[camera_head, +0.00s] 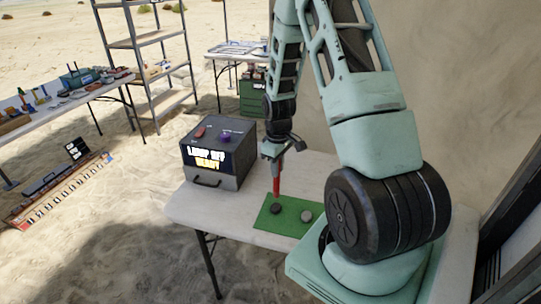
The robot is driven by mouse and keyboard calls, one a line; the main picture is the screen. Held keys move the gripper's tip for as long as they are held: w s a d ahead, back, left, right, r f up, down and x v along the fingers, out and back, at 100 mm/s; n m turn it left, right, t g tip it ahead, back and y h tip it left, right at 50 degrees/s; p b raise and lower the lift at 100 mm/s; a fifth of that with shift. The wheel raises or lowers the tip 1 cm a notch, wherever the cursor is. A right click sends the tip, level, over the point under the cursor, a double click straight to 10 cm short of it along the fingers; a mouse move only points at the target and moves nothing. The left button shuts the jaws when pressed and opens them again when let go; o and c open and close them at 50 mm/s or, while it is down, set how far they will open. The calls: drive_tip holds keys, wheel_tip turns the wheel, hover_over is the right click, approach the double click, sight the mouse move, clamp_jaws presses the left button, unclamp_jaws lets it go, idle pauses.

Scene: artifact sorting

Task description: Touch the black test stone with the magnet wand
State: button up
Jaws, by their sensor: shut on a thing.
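My gripper (283,145) is shut on a red magnet wand (277,178), which points down over the green mat (270,224). The black test stone (275,208) lies on the mat, just below the wand's lower end. I cannot tell whether the wand tip touches the stone or stays a little above it. A grey stone (307,216) lies on the mat to the right of the black one.
A dark box (213,184) with a lit text panel and a red and a purple part on top stands left on the white table (190,208). A metal shelf (150,60) and a side table (60,100) with several items stand behind.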

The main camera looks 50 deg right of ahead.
drive_tip(key=shift+w+d+f, duration=0.2)
drive_tip(key=shift+w, duration=0.05)
drive_tip(key=shift+f+b, duration=2)
drive_tip(key=shift+f, duration=0.15)
drive_tip(key=shift+f+b, duration=0.4)
drive_tip(key=shift+f, duration=0.2)
idle(1.2)
wheel_tip(320, 180, up, 7)
drive_tip(key=p, duration=0.6)
idle(0.5)
